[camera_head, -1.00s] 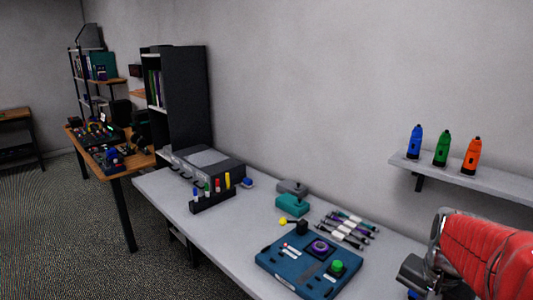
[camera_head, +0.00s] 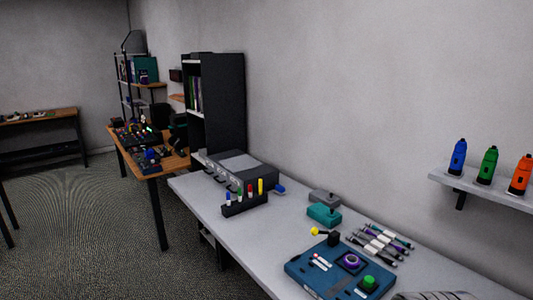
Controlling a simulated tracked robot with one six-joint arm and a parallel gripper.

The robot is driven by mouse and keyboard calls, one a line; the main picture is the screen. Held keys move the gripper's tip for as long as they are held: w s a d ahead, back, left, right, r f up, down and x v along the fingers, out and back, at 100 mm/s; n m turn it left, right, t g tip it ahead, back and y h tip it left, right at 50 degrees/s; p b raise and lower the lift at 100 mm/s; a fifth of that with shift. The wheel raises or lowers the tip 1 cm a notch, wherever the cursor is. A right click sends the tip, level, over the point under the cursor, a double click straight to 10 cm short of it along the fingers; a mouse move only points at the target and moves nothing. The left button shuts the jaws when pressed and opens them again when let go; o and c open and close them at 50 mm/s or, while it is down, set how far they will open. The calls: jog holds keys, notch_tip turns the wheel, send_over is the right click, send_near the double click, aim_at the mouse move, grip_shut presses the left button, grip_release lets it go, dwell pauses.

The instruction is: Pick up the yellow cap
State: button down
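A black marker holder (camera_head: 244,207) stands on the grey table, with several upright markers in a row. The marker at its right end shows a tall yellow cap (camera_head: 261,186). Blue, green and red markers stand to its left. A small yellow ball-shaped piece (camera_head: 314,231) sits beside a black knob near the blue control panel; I cannot tell whether it is a cap. My gripper is not in view. A grey ribbed piece at the bottom right edge may be part of my arm.
A blue control panel (camera_head: 312,279), several pens (camera_head: 378,240), a teal box (camera_head: 324,215) and a grey box device (camera_head: 240,168) are on the table. A wall shelf (camera_head: 480,190) holds blue, green and orange bottles. Floor is clear at left.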

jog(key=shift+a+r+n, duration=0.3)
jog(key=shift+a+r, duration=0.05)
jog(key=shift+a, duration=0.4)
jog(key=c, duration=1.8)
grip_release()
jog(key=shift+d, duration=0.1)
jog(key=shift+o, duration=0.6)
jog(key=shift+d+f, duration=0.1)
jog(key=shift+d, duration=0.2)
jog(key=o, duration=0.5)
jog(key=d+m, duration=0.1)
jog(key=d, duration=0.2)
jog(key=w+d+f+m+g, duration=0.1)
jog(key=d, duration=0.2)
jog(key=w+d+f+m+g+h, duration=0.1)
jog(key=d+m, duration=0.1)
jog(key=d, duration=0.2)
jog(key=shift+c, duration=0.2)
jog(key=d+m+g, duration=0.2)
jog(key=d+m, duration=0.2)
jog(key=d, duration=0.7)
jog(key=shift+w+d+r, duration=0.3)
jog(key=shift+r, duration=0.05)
